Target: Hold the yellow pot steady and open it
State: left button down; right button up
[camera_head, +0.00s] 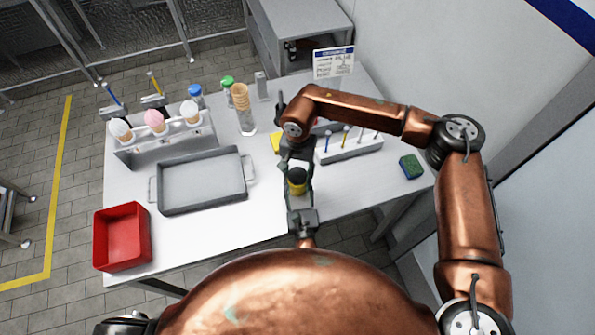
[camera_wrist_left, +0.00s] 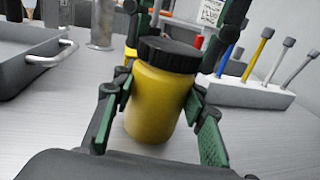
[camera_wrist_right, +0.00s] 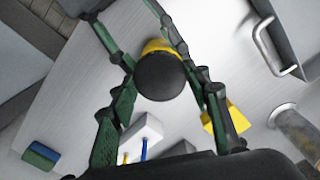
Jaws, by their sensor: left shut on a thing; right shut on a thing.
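The yellow pot (camera_head: 297,188) stands upright near the table's front edge, with its black lid (camera_head: 297,175) on top. In the left wrist view the yellow body (camera_wrist_left: 158,103) and black lid (camera_wrist_left: 168,54) show clearly. My left gripper (camera_head: 299,195) comes from the front and is shut on the pot's body, a finger on each side. My right gripper (camera_head: 297,166) comes from the far side and is shut on the lid. In the right wrist view the lid (camera_wrist_right: 160,76) lies between its fingers, with the pot's yellow edge behind it. Whether the lid has turned cannot be told.
A grey tray (camera_head: 203,182) and red bin (camera_head: 121,237) are on the left. An ice-cream rack (camera_head: 165,145), cone stack (camera_head: 242,98) and capped bottles stand behind. A white tool holder (camera_head: 350,148) and green-blue sponge (camera_head: 411,167) lie right. A yellow object (camera_head: 276,143) is beyond the right gripper.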

aim_at(298, 174)
pick_arm(q)
jog(key=shift+f, duration=0.1)
pick_arm(e)
jog(key=shift+r, duration=0.15)
jog(key=shift+r, duration=0.95)
jog(key=shift+r, duration=2)
pick_arm(q)
jog(key=c, duration=1.1)
grip_release()
